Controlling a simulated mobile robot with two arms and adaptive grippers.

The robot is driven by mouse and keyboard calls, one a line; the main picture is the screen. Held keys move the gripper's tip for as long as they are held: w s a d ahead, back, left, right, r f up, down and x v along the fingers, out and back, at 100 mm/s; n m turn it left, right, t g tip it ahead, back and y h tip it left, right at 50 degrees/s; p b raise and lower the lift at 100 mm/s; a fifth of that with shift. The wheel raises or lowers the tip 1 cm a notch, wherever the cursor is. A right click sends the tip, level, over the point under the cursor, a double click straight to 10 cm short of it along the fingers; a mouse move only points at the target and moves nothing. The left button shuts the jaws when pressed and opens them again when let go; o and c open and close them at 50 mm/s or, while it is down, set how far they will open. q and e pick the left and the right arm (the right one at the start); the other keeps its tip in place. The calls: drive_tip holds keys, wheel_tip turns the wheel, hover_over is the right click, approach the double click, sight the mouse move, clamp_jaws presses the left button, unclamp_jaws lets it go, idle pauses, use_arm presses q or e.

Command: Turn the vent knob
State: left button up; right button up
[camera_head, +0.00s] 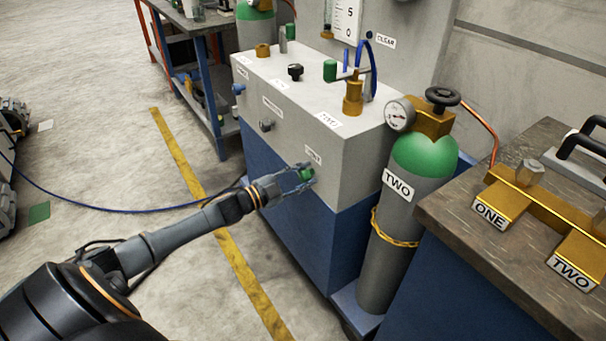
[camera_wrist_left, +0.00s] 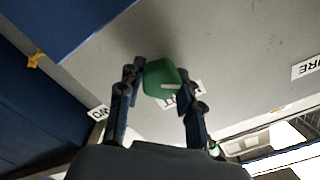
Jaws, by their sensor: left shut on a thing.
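The vent knob (camera_head: 306,173) is a small green knob on the front face of the grey-and-blue cabinet (camera_head: 345,165), just below a white label. My left gripper (camera_head: 303,175) reaches it from the left, with its fingers on either side of the knob. In the left wrist view the green knob (camera_wrist_left: 161,79) sits between the two fingertips of the left gripper (camera_wrist_left: 160,85), which is shut on it. A pale mark shows on the knob's face. The label behind it is partly hidden. My right gripper is not in view.
A green-topped cylinder (camera_head: 412,190) marked TWO, with a gauge (camera_head: 400,114), stands right of the cabinet. A workbench (camera_head: 480,215) with a brass manifold (camera_head: 545,205) is at the right. A blue hose (camera_head: 110,210) crosses the floor at left, where there is free room.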

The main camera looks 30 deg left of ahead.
use_arm(q)
drive_tip(key=shift+m, duration=1)
drive_tip(key=m, duration=0.2)
drive_tip(key=shift+f+m, duration=0.1)
drive_tip(key=shift+m, duration=0.3)
drive_tip(key=m+b, duration=0.1)
drive_tip(key=m, duration=0.1)
drive_tip(key=shift+f+m, duration=0.1)
drive_tip(key=shift+m, duration=0.2)
drive_tip(key=m+b, duration=0.1)
drive_tip(key=m, duration=0.1)
drive_tip(key=shift+m, duration=0.4)
drive_tip(key=shift+m+b, duration=0.35)
drive_tip(key=shift+m, duration=0.35)
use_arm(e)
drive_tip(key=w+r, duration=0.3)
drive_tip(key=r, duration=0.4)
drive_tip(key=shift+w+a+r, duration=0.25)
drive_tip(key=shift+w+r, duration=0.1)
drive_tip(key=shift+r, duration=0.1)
use_arm(q)
drive_tip(key=o, duration=1.2)
